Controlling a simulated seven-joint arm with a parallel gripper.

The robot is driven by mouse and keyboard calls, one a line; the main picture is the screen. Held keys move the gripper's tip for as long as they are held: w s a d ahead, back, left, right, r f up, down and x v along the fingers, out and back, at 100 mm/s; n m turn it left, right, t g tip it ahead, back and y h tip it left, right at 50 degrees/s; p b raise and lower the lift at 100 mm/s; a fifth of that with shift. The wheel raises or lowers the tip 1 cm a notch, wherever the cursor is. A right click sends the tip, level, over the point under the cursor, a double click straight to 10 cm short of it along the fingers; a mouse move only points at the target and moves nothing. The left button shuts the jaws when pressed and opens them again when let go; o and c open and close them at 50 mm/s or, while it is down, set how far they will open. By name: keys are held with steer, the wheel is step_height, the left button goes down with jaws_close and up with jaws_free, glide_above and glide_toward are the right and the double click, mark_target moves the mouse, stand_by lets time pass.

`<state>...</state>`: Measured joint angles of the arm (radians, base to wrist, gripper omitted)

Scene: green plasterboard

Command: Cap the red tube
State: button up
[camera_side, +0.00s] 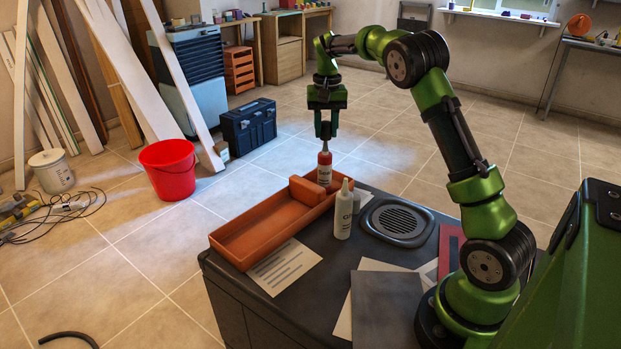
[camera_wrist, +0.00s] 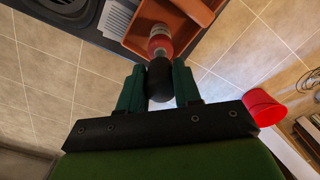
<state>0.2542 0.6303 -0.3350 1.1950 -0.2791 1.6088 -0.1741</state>
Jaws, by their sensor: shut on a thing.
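The red tube (camera_side: 325,168) stands upright at the far right end of the orange tray (camera_side: 228,238), with a pale label and a narrow top. It also shows in the wrist view (camera_wrist: 160,45), just beyond the fingertips. My gripper (camera_side: 326,133) is directly above the tube, pointing down. In the wrist view my gripper (camera_wrist: 158,88) is shut on a dark rounded cap (camera_wrist: 159,80), which lies in line with the tube's top. The cap and the tube's top look touching or very close; I cannot tell whether the cap is seated.
An orange block (camera_side: 307,190) is in the tray by the red tube. A round vent (camera_side: 397,220) and papers (camera_side: 284,268) lie nearby.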

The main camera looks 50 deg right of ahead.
mark_target(325, 140)
steer(key=shift+f, duration=2.1)
stand_by(1.7)
steer(key=o, duration=1.6)
steer(key=shift+c, duration=0.2)
steer(key=shift+r, duration=0.1)
steer(key=shift+r, duration=3.45)
jaws_close()
